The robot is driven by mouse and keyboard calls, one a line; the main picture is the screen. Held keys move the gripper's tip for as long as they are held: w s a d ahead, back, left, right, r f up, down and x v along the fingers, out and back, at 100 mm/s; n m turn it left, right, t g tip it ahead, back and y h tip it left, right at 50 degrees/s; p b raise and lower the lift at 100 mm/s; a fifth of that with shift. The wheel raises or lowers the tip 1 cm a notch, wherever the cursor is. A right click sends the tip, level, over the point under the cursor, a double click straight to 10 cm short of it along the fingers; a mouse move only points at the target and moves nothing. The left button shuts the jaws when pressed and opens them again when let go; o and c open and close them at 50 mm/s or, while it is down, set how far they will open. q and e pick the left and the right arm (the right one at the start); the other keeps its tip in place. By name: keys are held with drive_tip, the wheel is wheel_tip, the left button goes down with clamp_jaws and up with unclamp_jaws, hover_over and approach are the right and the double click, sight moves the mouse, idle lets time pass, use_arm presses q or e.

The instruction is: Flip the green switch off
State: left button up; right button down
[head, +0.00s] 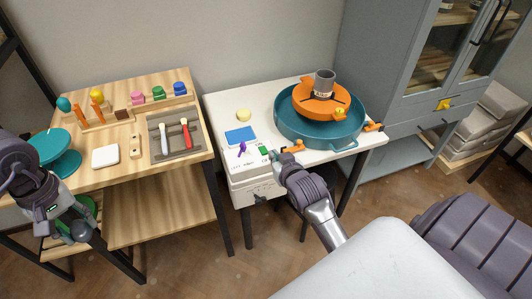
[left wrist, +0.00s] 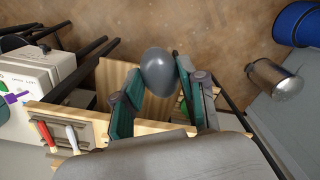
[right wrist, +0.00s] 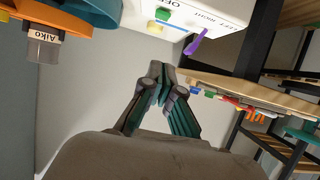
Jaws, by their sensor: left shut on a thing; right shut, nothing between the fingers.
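The green switch (head: 264,150) sits on the front part of the white wheel table, beside a purple lever (head: 241,149). In the right wrist view the green switch (right wrist: 163,14) is at the top, by printed letters. Which way it is set I cannot tell. My right gripper (head: 273,155) is shut and empty, close to the switch's right side in the head view; in the right wrist view its fingertips (right wrist: 160,70) look apart from the switch. My left gripper (left wrist: 158,92) is shut on a grey rounded thing (left wrist: 158,72), away at the left by the wooden table.
A teal basin (head: 300,135) with an orange disc (head: 318,104) and a grey cup (head: 324,82) stands right of the switch. Orange clamps (head: 373,126) are at the edge. A blue pad (head: 240,135) lies behind the lever. A wooden table (head: 125,180) with tools stands left.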

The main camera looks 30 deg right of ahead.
use_arm(q)
drive_tip(key=shift+d, duration=0.1)
use_arm(e)
drive_tip(key=shift+d+r, duration=0.15)
drive_tip(key=shift+r, duration=0.1)
use_arm(q)
drive_tip(key=shift+r, duration=0.1)
use_arm(e)
hover_over(266, 161)
drive_tip(key=w, duration=0.1)
wheel_tip(266, 161, down, 4)
drive_tip(key=shift+w+d, duration=0.1)
drive_tip(key=f, duration=0.2)
drive_tip(key=shift+s+f, duration=0.25)
drive_tip(key=shift+f, duration=0.1)
drive_tip(key=shift+s+f, duration=0.2)
drive_tip(key=shift+f, duration=0.45)
use_arm(q)
drive_tip(key=shift+f+b, duration=0.9)
drive_tip(key=shift+f, duration=0.05)
use_arm(e)
drive_tip(key=shift+s+f+t, duration=0.1)
drive_tip(key=shift+f+t, duration=0.35)
drive_tip(key=shift+t, duration=0.05)
use_arm(q)
drive_tip(key=shift+r, duration=0.1)
